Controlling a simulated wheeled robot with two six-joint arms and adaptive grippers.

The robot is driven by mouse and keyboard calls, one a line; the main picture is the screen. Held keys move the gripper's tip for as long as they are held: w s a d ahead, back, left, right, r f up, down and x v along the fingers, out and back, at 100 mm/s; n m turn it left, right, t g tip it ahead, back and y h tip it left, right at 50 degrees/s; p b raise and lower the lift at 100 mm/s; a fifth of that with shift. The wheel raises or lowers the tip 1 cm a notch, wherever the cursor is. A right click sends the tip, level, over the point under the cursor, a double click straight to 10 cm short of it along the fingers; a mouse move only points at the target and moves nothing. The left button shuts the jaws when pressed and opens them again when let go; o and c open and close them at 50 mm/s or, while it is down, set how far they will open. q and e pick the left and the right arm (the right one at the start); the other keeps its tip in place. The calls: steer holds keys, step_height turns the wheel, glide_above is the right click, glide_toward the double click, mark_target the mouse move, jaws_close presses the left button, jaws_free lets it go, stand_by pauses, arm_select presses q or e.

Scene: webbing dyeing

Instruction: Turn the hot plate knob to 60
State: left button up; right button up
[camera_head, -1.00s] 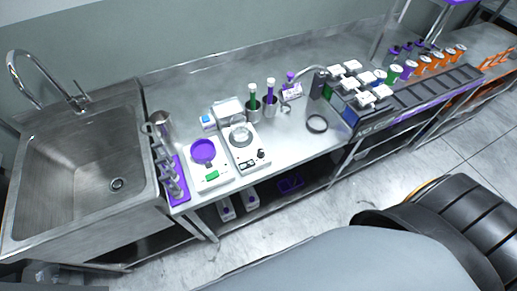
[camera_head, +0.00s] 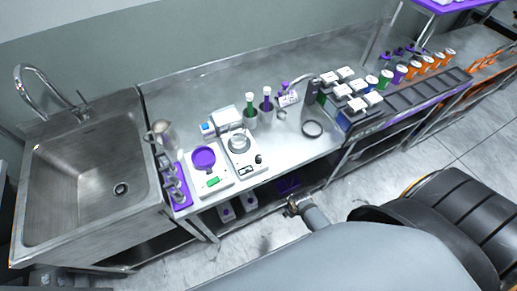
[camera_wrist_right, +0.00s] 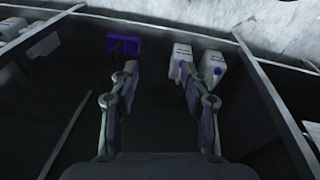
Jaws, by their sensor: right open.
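The hot plate (camera_head: 236,155) is a white unit with a round metal top, standing near the front edge of the steel counter. Its small display (camera_head: 245,169) and dark knob (camera_head: 259,159) are on the front part. The knob's setting is too small to read. My right gripper (camera_head: 292,206) is in front of the counter edge, below and to the right of the hot plate, apart from it. In the right wrist view my right gripper (camera_wrist_right: 157,75) is open with nothing between its fingers. The hot plate is not in that view. My left gripper is not in view.
A scale with a purple dish (camera_head: 204,157) stands left of the hot plate. White bottles (camera_wrist_right: 212,66) and a purple tray (camera_wrist_right: 123,46) sit on the lower shelf.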

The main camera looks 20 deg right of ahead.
steer(key=w+a+r+n+p, duration=0.1)
steer(key=w+r+p, duration=0.35)
steer(key=r, duration=1.05)
steer(key=n, duration=0.7)
glide_toward(259, 157)
steer(key=shift+g, duration=0.4)
steer(key=d+f, duration=0.1)
steer(key=f, duration=0.1)
steer(key=d+f, duration=0.1)
steer(key=s+d+f, duration=0.1)
steer(key=f, duration=0.1)
steer(key=shift+d+f, duration=0.15)
steer(key=shift+f, duration=0.15)
step_height(259, 157, up, 7)
steer(key=w+a+n+g, duration=0.1)
steer(key=w+a+n, duration=0.2)
steer(key=n, duration=0.2)
steer(key=shift+n+y, duration=0.3)
steer(key=shift+y, duration=0.1)
step_height(259, 157, down, 10)
steer(key=p, duration=0.2)
steer(key=shift+d+r+p, duration=0.1)
steer(key=shift+d+p, duration=0.1)
steer(key=shift+p, duration=0.15)
jaws_close()
